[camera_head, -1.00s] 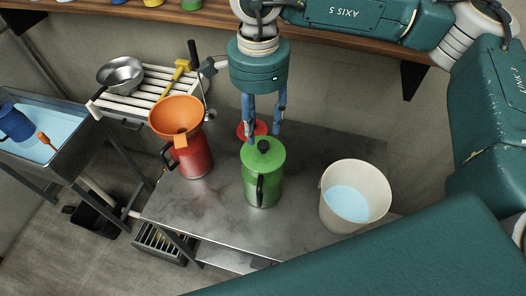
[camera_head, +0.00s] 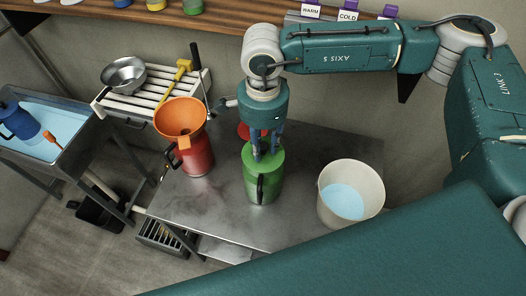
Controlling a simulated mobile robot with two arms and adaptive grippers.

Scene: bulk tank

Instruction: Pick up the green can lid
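The green can (camera_head: 264,186) stands upright on the metal table, with its dark handle facing front. Its green lid (camera_head: 250,158) sits on top, with a dark knob in the middle. My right gripper (camera_head: 266,153) points straight down over the lid, its two blue fingers on either side of the knob and down near the lid's surface. The fingers partly cover the knob, so I cannot tell whether they press on it. My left gripper is not in view.
A red can (camera_head: 198,158) with an orange funnel (camera_head: 180,117) stands left of the green can. A white bucket (camera_head: 368,180) of pale blue liquid (camera_head: 342,200) stands to the right. A red object (camera_head: 243,131) is partly hidden behind. The front of the metal table (camera_head: 215,215) is clear.

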